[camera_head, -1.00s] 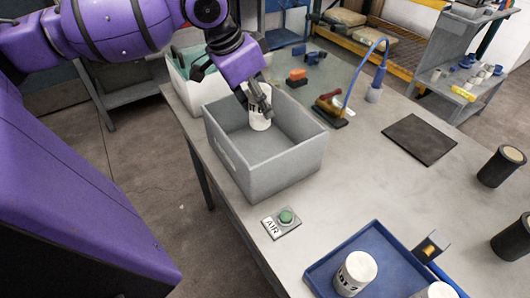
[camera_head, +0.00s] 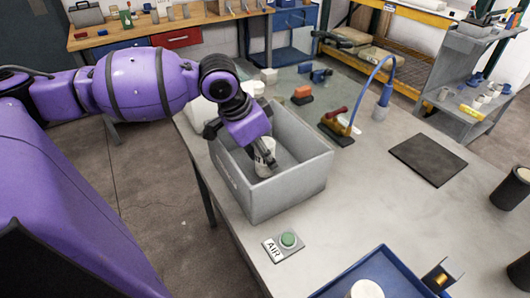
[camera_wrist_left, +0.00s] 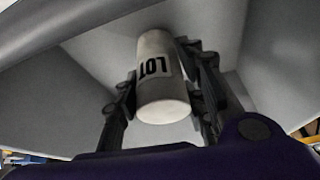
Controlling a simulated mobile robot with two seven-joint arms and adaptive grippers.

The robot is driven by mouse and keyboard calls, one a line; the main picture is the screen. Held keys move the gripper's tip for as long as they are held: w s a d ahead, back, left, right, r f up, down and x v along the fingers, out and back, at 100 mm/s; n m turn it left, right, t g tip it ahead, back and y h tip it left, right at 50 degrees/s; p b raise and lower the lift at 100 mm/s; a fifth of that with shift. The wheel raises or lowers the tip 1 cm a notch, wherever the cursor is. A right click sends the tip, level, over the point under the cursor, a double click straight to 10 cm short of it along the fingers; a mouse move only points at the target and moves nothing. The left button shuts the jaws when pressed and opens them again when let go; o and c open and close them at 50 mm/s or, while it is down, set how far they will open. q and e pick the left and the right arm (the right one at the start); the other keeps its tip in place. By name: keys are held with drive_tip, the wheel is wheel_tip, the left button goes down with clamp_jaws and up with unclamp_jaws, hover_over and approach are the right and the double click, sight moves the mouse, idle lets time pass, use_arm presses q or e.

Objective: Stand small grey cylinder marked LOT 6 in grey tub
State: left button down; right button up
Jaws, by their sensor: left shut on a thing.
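The small pale grey cylinder (camera_head: 264,158) is inside the grey tub (camera_head: 291,191), close to its floor. It also shows in the left wrist view (camera_wrist_left: 160,85), with black "LOT" lettering on its side; the number is not visible. My left gripper (camera_head: 265,160) reaches down into the tub and is shut on the cylinder, one finger on each side. The cylinder looks near upright in the head view. Whether its base touches the tub floor I cannot tell. My right gripper is not in view.
A green button marked AIR (camera_head: 288,239) is in front of the tub. A blue tray (camera_head: 336,287) with a white cylinder (camera_head: 367,289) is at the bottom right. Table between tub and mat is mostly clear.

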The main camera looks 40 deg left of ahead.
use_arm(q)
drive_tip(key=c, duration=1.1)
unclamp_jaws()
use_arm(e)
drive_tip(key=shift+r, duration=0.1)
use_arm(q)
drive_tip(key=p+v, duration=0.4)
drive_tip(key=v, duration=0.8)
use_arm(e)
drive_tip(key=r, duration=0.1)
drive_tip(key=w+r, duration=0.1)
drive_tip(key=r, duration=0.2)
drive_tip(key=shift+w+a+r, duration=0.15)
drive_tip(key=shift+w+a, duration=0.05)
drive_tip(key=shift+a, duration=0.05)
